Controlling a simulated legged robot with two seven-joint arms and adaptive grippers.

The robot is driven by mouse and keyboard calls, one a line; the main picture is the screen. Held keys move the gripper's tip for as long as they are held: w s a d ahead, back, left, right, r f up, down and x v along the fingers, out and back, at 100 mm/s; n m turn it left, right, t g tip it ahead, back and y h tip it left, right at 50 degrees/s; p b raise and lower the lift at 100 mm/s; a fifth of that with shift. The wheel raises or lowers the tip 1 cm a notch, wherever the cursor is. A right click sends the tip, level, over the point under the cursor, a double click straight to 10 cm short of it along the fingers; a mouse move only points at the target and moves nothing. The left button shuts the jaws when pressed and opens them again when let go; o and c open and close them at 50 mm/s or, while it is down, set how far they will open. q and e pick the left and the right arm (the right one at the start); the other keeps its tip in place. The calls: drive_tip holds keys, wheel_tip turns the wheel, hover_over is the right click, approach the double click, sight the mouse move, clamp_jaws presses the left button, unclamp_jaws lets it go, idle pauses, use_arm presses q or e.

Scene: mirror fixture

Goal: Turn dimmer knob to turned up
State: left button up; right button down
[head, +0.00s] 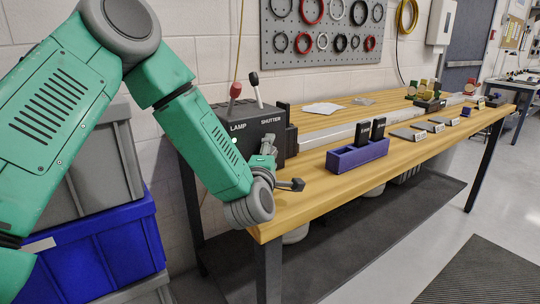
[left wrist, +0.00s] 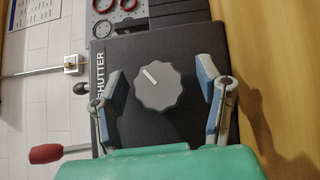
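The dimmer knob (left wrist: 158,86) is a grey scalloped dial with a white pointer line, on the face of a black control box (left wrist: 185,38). In the left wrist view the pointer aims to the upper left. My left gripper (left wrist: 163,78) is open, with one blue-grey finger on each side of the knob and a visible gap on both sides. In the head view the box (head: 272,126), lettered LAMP and SHUTTER, stands at the bench's left end. My left gripper (head: 281,165) is in front of it, and I cannot make out the knob there. My right gripper is not in view.
A red-tipped lever (head: 235,90) and a white lever with a black tip (head: 256,88) rise from the box. A blue-purple holder (head: 357,155) with black pieces stands to the right on the wooden bench (head: 300,208). A pegboard (head: 322,32) with rings hangs behind.

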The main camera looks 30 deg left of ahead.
use_arm(q)
drive_tip(key=shift+d, duration=0.1)
drive_tip(key=c, duration=1.2)
drive_tip(key=shift+s+a, duration=0.1)
drive_tip(key=shift+a, duration=0.1)
